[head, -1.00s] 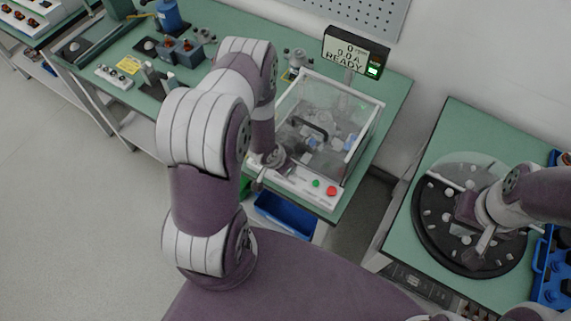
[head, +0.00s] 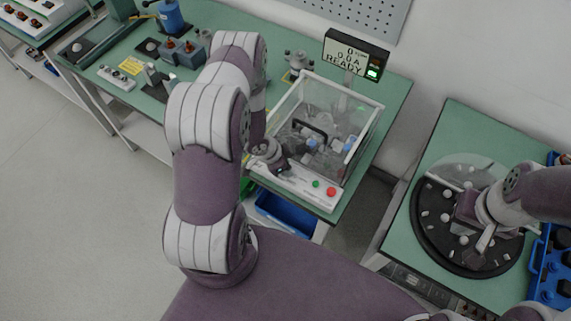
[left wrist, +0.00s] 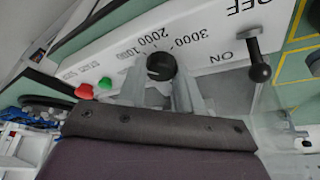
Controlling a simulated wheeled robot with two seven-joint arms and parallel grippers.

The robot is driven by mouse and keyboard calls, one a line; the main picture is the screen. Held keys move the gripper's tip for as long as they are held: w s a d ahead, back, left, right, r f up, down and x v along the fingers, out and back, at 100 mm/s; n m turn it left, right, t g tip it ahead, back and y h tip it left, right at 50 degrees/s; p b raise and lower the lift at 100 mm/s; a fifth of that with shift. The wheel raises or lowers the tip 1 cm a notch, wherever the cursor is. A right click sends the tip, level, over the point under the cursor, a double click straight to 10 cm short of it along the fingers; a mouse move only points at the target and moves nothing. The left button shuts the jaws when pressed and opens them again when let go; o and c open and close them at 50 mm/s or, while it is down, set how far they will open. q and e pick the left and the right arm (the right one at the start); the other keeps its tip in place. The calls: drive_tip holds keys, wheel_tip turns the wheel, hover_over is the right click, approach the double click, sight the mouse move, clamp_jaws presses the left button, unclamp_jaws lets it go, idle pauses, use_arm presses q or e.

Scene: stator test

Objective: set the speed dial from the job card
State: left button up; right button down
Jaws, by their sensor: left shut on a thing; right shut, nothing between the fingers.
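The speed dial (left wrist: 160,66) is a black knob on the white panel, with printed marks 1000, 2000 and 3000 around it in the left wrist view. My left gripper (left wrist: 160,88) has its fingers on either side of the knob and is shut on it. The dial's pointer is too unclear to read. In the head view my left gripper (head: 266,156) is at the left end of the tester's front panel (head: 300,183), and the dial is hidden. My right gripper (head: 484,240) is shut and empty over the black turntable (head: 429,236). A small yellow card (head: 130,66) lies on the bench, unreadable.
A clear-walled test box (head: 356,115) with a black handle stands behind the panel. A display (head: 352,57) reads 0, 0.0 A, READY. Red (left wrist: 84,91) and green (left wrist: 105,83) buttons and a black-ball lever (left wrist: 260,72) are near the dial. A blue bin (head: 285,215) is below.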

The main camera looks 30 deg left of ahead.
use_arm(q)
drive_tip(key=o, duration=0.8)
drive_tip(key=shift+o, duration=1.2)
drive_tip(key=shift+a+r, duration=0.1)
drive_tip(key=shift+r, duration=0.2)
drive_tip(key=v, duration=1.2)
drive_tip(key=shift+s, duration=0.2)
drive_tip(key=shift+a, duration=0.1)
